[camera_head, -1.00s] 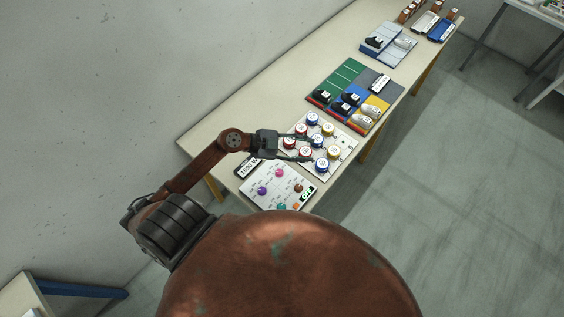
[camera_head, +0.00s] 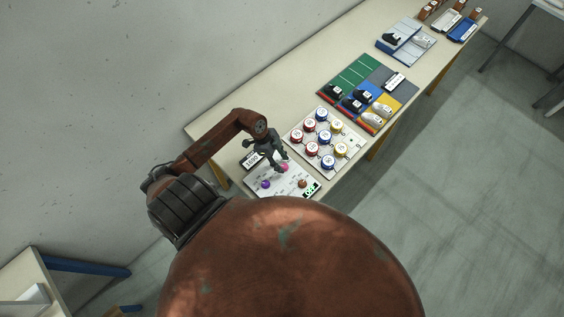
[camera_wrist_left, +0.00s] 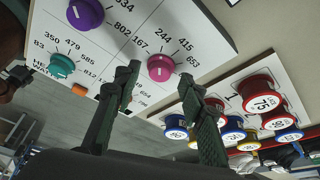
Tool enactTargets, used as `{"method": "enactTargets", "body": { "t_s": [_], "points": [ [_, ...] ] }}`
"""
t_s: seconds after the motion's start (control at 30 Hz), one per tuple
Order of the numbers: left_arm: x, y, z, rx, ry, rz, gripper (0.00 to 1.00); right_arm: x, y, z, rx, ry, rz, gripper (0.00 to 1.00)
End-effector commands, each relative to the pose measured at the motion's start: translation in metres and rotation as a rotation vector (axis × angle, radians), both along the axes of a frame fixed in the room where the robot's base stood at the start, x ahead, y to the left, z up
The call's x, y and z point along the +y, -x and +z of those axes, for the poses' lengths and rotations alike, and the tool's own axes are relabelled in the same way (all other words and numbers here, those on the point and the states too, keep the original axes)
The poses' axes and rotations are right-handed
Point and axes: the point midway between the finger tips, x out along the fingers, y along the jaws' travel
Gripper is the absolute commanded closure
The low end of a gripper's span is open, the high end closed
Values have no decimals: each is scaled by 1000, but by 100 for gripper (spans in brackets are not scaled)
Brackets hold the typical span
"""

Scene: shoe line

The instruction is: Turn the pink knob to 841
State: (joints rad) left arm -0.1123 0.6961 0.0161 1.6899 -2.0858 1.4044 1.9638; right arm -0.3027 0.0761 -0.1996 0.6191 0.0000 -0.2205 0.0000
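The pink knob (camera_head: 284,168) is on the white control panel (camera_head: 276,190) at the near end of the table. In the left wrist view the pink knob (camera_wrist_left: 161,67) has a pale pointer mark, with numbers 167, 244, 415 and 653 readable around it; 841 cannot be read. My left gripper (camera_head: 280,166) is over the panel at the pink knob. In the left wrist view its two fingers are spread apart on either side of the knob, with visible gaps and no clear contact. My right gripper is not in view.
A purple knob (camera_wrist_left: 86,13), a teal knob (camera_wrist_left: 61,66) and an orange switch (camera_wrist_left: 79,91) share the panel. A brown knob (camera_head: 303,183) also shows. A board of red, blue and yellow round pieces (camera_head: 325,138) stands beside it; coloured shoe mats (camera_head: 355,75) lie beyond.

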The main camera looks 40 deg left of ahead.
Motion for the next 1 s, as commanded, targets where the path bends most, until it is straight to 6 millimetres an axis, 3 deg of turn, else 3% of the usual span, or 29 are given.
{"method": "enactTargets", "body": {
  "t_s": [0.37,0.9,1.0],
  "points": [
    [-2,-1,-7,-1,0,0,62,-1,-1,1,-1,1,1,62],
    [-2,-1,-7,-1,0,0,99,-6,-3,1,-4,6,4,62],
    [-2,-1,-7,-1,0,0,100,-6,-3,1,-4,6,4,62]
  ]
}}
